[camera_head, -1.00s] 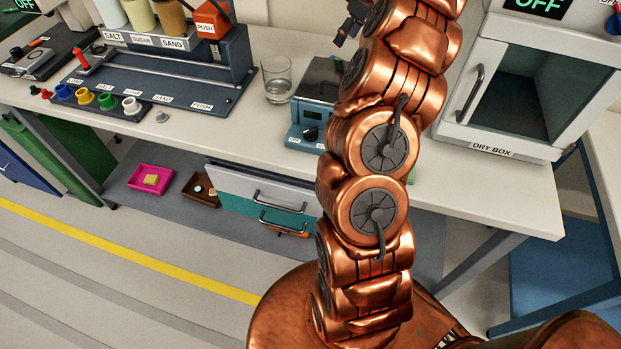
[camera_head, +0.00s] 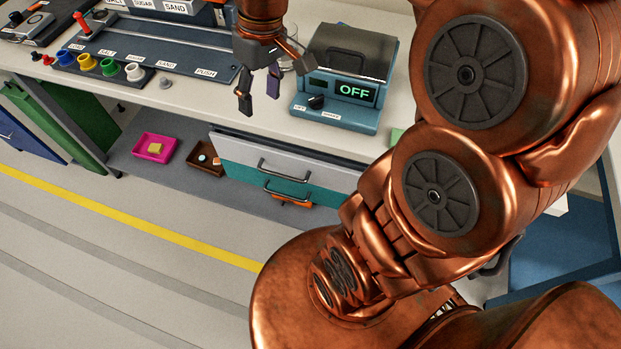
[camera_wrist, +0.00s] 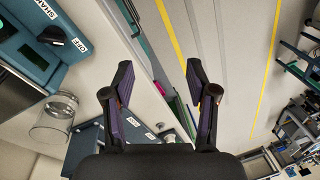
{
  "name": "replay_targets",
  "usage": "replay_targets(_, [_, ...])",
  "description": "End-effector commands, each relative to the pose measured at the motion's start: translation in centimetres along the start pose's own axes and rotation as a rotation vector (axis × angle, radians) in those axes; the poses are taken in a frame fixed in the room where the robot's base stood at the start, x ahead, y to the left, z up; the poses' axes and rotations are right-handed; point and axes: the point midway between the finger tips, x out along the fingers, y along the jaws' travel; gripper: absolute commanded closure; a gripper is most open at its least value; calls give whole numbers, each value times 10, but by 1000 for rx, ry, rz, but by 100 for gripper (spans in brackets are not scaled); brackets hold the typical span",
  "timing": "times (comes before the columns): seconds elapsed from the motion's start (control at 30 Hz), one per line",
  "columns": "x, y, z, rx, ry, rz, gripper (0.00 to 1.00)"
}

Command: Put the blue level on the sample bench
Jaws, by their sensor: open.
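I cannot make out a blue level in either view. A long white-topped bench (camera_head: 200,107) runs across the head view; no label shows whether it is the sample bench. My gripper (camera_head: 259,95) hangs over this bench, left of the teal device with the OFF display. Its two dark fingers are spread, with nothing between them. In the wrist view the open fingers (camera_wrist: 159,72) point past the bench's front edge towards the floor.
The teal device (camera_head: 345,85) and a glass (camera_wrist: 52,122), partly hidden behind my gripper, stand close by. A dispenser rack (camera_head: 150,50) is at left. Drawers (camera_head: 280,168), a pink tray (camera_head: 137,148) and a brown tray (camera_head: 195,168) are below the bench top.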

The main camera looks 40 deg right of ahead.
Motion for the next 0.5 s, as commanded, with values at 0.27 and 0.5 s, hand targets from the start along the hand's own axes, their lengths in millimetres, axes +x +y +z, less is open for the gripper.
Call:
replay_targets(0.27, [33, -44, 95, 117, -108, 77, 42])
replay_targets(0.5, [56, -54, 155, 220, -162, 130, 42])
